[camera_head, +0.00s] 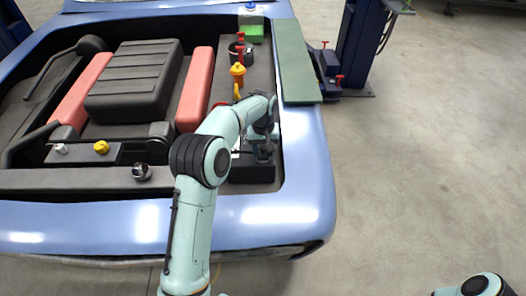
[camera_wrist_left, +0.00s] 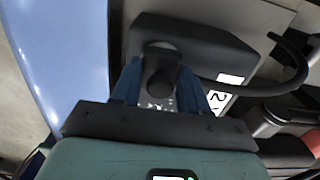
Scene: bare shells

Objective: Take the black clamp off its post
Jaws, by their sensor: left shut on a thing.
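My left gripper (camera_head: 264,150) is over the black battery (camera_head: 252,173) at the right side of the engine bay. In the left wrist view its two blue fingers (camera_wrist_left: 158,78) are shut on the black clamp (camera_wrist_left: 160,70), a dark rounded piece between them. A black cable (camera_wrist_left: 288,82) curves off to the right beside it. The post is hidden, so I cannot tell whether the clamp still sits on it. In the head view the clamp is too small and dark to make out clearly. My right gripper is out of view.
The blue car body (camera_head: 318,185) surrounds the bay. A green board (camera_head: 296,60) lies along its right edge. A yellow-capped part (camera_head: 238,75) and a red-topped part (camera_head: 240,48) stand farther back. A black engine cover (camera_head: 135,80) fills the middle. Open floor lies to the right.

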